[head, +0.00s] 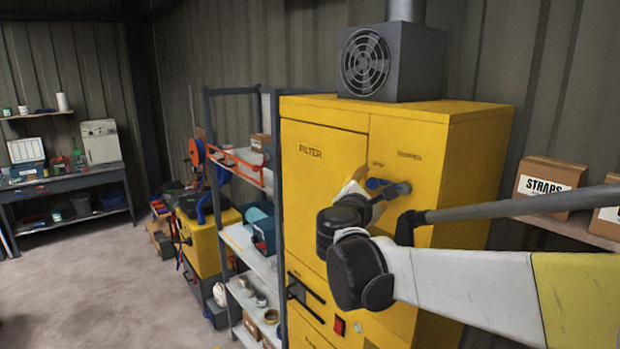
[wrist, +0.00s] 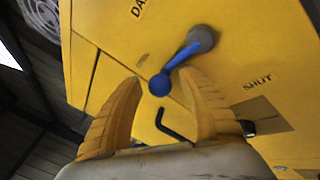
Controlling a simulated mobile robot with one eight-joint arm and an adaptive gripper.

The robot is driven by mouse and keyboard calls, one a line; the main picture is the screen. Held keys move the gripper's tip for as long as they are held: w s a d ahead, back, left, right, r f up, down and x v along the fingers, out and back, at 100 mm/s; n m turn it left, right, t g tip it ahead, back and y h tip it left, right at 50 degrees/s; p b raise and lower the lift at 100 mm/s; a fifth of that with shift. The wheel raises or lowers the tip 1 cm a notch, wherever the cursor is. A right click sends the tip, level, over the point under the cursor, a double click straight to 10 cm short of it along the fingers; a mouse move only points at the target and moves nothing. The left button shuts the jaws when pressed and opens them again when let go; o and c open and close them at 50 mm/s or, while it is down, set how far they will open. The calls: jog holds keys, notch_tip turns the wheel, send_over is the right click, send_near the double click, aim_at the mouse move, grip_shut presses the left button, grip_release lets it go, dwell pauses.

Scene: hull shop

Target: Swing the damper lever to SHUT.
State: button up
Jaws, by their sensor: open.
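The damper lever (wrist: 180,60) is a blue bar with a round knob, turning on a grey hub (wrist: 203,39) on the yellow cabinet front. It also shows in the head view (head: 376,184), partly hidden by my arm. In the wrist view the lever points down and left from the hub, away from the printed SHUT mark (wrist: 257,82). My gripper (wrist: 158,78) is open, with its two yellow fingers on either side of the knob. I cannot tell whether either finger touches it.
The yellow cabinet (head: 325,180) has a FILTER door on the left and a fan box (head: 385,60) on top. Shelving (head: 250,240) stands to its left and a shelf with STRAPS boxes (head: 545,185) to its right. The floor (head: 110,280) at left is clear.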

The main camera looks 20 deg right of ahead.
jog(key=shift+w+d, duration=0.25)
jog(key=shift+d, duration=0.05)
jog(key=shift+a, duration=0.1)
grip_shut()
jog(key=shift+f, duration=0.2)
jog(key=f+n+g, duration=0.1)
jog(key=f+n, duration=0.1)
jog(key=n, duration=0.1)
jog(key=shift+s+g+y+b, duration=0.2)
jog(key=shift+g+y+b, duration=0.2)
jog(key=s+d+f+n+g+b, duration=0.2)
jog(key=s+f+n+g+b, duration=0.1)
jog(key=n+g, duration=0.4)
jog(key=shift+s+d+f+n, duration=0.15)
jog(key=shift+s+f+n, duration=0.5)
jog(key=shift+s+n, duration=0.65)
jog(key=shift+s+h, duration=0.15)
jog(key=shift+h, duration=0.25)
